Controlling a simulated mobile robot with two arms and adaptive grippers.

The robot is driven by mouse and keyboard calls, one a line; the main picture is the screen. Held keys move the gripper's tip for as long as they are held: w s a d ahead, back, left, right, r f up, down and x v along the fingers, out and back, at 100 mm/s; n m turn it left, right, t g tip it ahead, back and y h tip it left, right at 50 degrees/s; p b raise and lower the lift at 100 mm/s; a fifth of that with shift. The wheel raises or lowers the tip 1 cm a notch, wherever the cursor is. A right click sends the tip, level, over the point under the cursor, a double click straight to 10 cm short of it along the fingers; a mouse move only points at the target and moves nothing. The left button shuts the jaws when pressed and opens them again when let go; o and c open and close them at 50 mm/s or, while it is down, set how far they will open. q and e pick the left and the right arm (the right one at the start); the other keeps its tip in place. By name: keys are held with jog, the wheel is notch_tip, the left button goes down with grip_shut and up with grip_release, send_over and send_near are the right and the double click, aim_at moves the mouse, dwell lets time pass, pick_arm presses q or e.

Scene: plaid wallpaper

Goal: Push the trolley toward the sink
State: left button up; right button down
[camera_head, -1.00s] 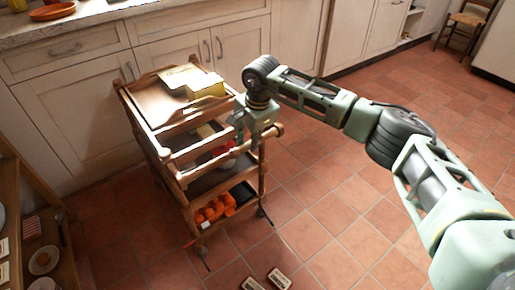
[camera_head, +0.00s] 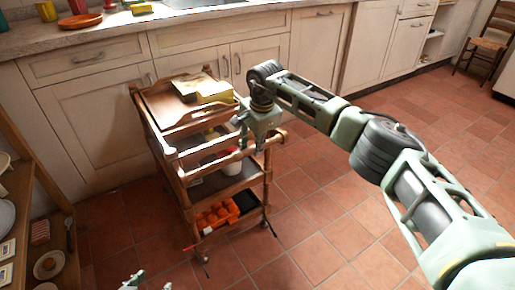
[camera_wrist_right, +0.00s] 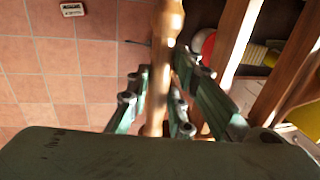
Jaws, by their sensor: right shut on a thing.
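The wooden trolley (camera_head: 197,128) stands on the tiled floor in front of the cabinets, with tiered shelves. My right gripper (camera_head: 258,140) is at its near right side, shut on a wooden bar (camera_wrist_right: 157,85) of the trolley. In the right wrist view the fingers (camera_wrist_right: 155,115) lie on both sides of this bar. The sink (camera_head: 195,3) shows only in part at the top edge, set in the counter behind the trolley. Pale green tips (camera_head: 133,281) at the bottom left edge look like my left gripper; most of it is out of frame.
Yellow items (camera_head: 205,90) lie on the trolley's top, and an orange item (camera_head: 217,214) is on its bottom shelf. A wooden shelf unit (camera_head: 25,215) stands at the left. Floor at the right (camera_head: 330,210) is clear. A chair (camera_head: 485,42) stands far right.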

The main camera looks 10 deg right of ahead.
pick_arm(q)
jog(key=shift+w+d+r+t, duration=0.3)
jog(key=shift+w+r+t, duration=0.3)
jog(key=shift+w+r, duration=0.25)
pick_arm(e)
jog(key=shift+w+a, duration=0.15)
jog(key=shift+w, duration=0.2)
jog(key=c, duration=1.5)
grip_release()
pick_arm(q)
jog(key=shift+f, duration=0.15)
pick_arm(e)
jog(key=shift+r, duration=0.15)
